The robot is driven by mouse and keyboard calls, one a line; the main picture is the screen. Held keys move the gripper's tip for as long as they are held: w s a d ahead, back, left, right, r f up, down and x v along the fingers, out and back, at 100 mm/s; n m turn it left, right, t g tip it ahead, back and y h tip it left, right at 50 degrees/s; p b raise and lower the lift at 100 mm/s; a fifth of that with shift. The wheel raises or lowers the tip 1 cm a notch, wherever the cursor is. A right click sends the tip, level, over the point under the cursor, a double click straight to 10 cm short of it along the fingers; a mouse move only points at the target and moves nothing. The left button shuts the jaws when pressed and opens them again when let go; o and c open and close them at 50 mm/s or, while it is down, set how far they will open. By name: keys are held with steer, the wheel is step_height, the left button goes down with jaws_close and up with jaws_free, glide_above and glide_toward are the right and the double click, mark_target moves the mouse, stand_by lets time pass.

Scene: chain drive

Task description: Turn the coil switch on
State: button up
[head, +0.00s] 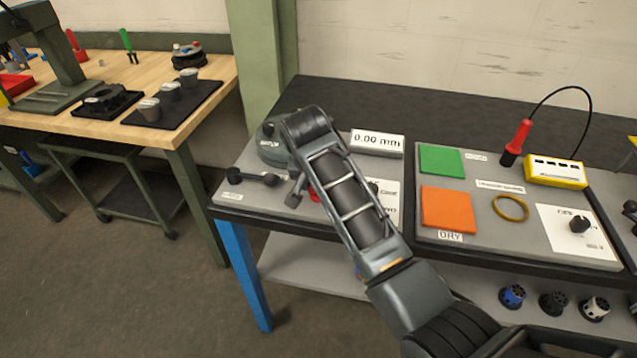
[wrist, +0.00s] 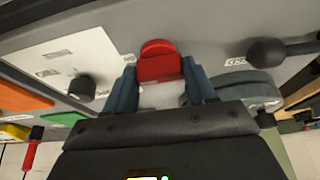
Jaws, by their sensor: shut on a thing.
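A red switch-like part with a rounded top (wrist: 159,62) sits between the two fingers of my gripper (wrist: 159,70) in the wrist view. The fingers are shut on its sides. In the head view a small bit of red (head: 314,194) shows beside my arm, at the left grey panel on the bench. My arm hides most of my gripper and the red part there. I cannot read a label that names this part as the coil switch, nor tell its on or off position.
A black-handled lever (head: 254,178) and a round grey device (head: 271,148) are close by on the left. A display (head: 377,143) reads 0.00 mm. A black knob (wrist: 82,88) stands on a white card. The right panel (head: 480,208) holds green and orange pads.

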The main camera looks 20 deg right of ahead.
steer(key=o, duration=1)
steer(key=shift+o, duration=0.2)
steer(key=b+v, duration=0.1)
steer(key=v, duration=0.6)
steer(key=shift+r, duration=0.35)
steer(key=shift+s+a, duration=0.1)
steer(key=shift+s, duration=0.05)
